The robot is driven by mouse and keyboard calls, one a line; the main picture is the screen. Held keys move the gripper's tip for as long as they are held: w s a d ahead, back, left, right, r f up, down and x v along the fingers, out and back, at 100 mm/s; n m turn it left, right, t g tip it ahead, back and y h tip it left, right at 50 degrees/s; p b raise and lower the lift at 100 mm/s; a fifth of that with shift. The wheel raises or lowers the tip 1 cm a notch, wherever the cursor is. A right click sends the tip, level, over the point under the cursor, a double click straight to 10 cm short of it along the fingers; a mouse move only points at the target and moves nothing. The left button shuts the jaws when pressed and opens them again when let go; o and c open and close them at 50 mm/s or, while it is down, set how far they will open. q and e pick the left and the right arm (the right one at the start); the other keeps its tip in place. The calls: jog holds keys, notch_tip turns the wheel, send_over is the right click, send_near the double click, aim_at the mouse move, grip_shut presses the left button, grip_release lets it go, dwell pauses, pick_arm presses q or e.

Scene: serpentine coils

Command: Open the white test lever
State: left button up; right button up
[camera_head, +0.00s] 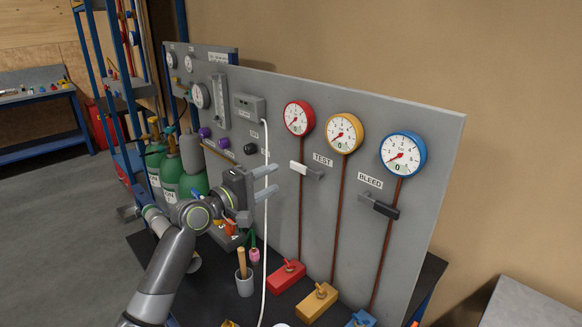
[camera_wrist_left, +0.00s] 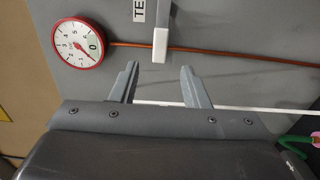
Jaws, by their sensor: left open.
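The white test lever (camera_head: 299,167) is mounted on the grey panel below the red gauge, beside the TEST label (camera_head: 322,159). Its white handle lies roughly sideways, pointing left in the head view. In the left wrist view the white test lever (camera_wrist_left: 160,43) is just beyond the fingertips, near the middle of the gap. My left gripper (camera_head: 267,181) is open and empty, left of the lever and apart from it. Its two fingers also show in the left wrist view (camera_wrist_left: 160,69). My right gripper is not in view.
A dark bleed lever (camera_head: 380,206) sits to the right under the blue gauge (camera_head: 403,154). A thin white hose (camera_head: 265,250) hangs down the panel by my left gripper. Red (camera_head: 287,275) and yellow (camera_head: 317,302) blocks and a cup (camera_head: 244,284) stand on the bench below.

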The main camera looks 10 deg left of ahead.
aim_at(296, 168)
pick_arm(q)
jog(key=p+x, duration=0.1)
jog(key=x, duration=0.6)
jog(key=shift+w+d, duration=0.1)
jog(key=shift+w, duration=0.1)
grip_shut()
